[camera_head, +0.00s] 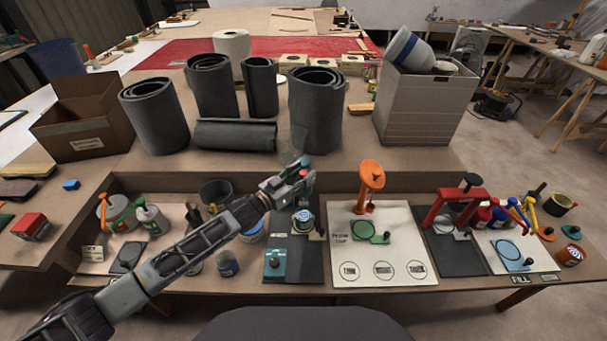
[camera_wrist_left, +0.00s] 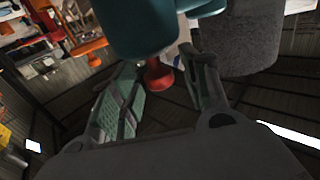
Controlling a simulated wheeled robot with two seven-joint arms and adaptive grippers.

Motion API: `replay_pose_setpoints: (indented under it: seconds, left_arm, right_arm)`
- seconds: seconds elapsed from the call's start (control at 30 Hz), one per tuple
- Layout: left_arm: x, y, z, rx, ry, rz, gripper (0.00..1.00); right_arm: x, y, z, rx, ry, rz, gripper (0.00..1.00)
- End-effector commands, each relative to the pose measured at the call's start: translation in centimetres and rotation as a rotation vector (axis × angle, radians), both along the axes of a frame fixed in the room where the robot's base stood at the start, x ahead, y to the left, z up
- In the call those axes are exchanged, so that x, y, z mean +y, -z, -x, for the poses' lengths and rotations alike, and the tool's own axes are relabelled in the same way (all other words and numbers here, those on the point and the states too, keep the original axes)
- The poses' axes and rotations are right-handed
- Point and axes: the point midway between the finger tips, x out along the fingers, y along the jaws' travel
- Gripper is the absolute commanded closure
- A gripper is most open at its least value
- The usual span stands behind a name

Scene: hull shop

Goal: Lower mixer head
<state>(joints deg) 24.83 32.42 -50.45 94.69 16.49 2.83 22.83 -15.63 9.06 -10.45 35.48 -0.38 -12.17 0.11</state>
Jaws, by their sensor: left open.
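The mixer stands at the middle of the bench on a dark mat (camera_head: 309,268); my left gripper hides much of it in the head view. A teal block (camera_head: 275,264) sits on the front of this mat, and a small round pot (camera_head: 303,218) is behind it. In the left wrist view a large teal body (camera_wrist_left: 140,28) fills the top, with a red knob (camera_wrist_left: 159,76) below it. My left gripper (camera_head: 298,172) is open, its fingers on either side of the red knob. I cannot tell whether they touch it. My right gripper is not in view.
Rolled dark sheets (camera_head: 317,112) stand behind the gripper on the raised shelf. An orange stand (camera_head: 371,182) on a white board (camera_head: 345,250) and a red frame (camera_head: 455,201) are to the right. Cans and bottles (camera_head: 150,217) crowd the left.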

Motion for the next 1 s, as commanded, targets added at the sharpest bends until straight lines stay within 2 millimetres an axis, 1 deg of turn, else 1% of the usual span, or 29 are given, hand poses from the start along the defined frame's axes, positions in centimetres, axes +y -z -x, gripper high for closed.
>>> replay_pose_setpoints:
  seconds: [0.17, 0.5, 0.57, 0.87, 1.0]
  left_arm:
    - [-0.6, 0.0, -0.6, 0.0, 0.001, 0.0, 0.54]
    - [-0.7, 0.0, -0.6, 0.001, 0.001, -0.001, 0.54]
    - [-0.7, 0.0, -0.6, 0.001, 0.001, -0.001, 0.6]
    - [-0.7, 0.0, -0.6, 0.001, 0.001, -0.001, 0.99]
    - [-0.7, 0.0, -0.6, 0.001, 0.001, -0.001, 1.0]
  right_arm:
    - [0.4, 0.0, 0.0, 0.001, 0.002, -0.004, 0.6]
    - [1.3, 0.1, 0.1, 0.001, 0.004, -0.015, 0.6]
    - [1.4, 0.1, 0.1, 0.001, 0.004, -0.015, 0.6]
    - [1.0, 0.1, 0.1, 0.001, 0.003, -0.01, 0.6]
    - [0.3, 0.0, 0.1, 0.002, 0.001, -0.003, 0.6]
